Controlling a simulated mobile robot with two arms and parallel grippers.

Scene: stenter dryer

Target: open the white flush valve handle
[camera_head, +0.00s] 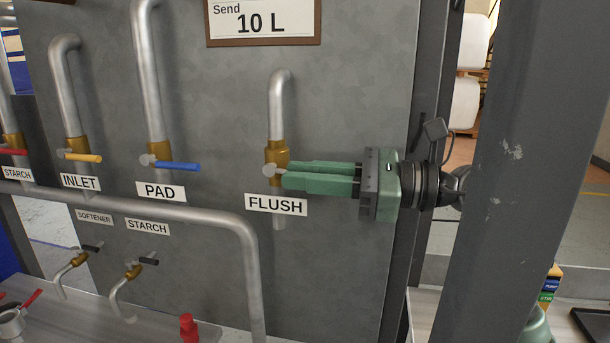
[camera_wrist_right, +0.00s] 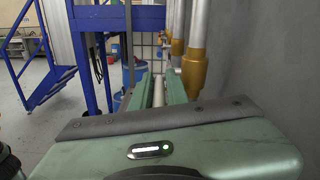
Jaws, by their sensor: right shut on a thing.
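The flush valve is a brass body (camera_head: 277,152) on a bent grey pipe above the FLUSH label (camera_head: 276,205). Its handle points to the right, level, and is mostly hidden by my gripper in the head view. My right gripper (camera_head: 288,175) has green fingers and comes in from the right, shut on the handle. In the right wrist view the white handle (camera_wrist_right: 158,92) lies lengthwise between the two green fingers (camera_wrist_right: 160,84). The brass valve (camera_wrist_right: 194,70) is just right of them. My left gripper is not in view.
To the left are valves with blue (camera_head: 178,166), yellow (camera_head: 84,157) and red (camera_head: 14,152) handles. A thick grey pipe (camera_head: 215,218) runs below the labels. A dark upright post (camera_head: 525,150) stands right of my gripper. A red-capped item (camera_head: 188,327) is below.

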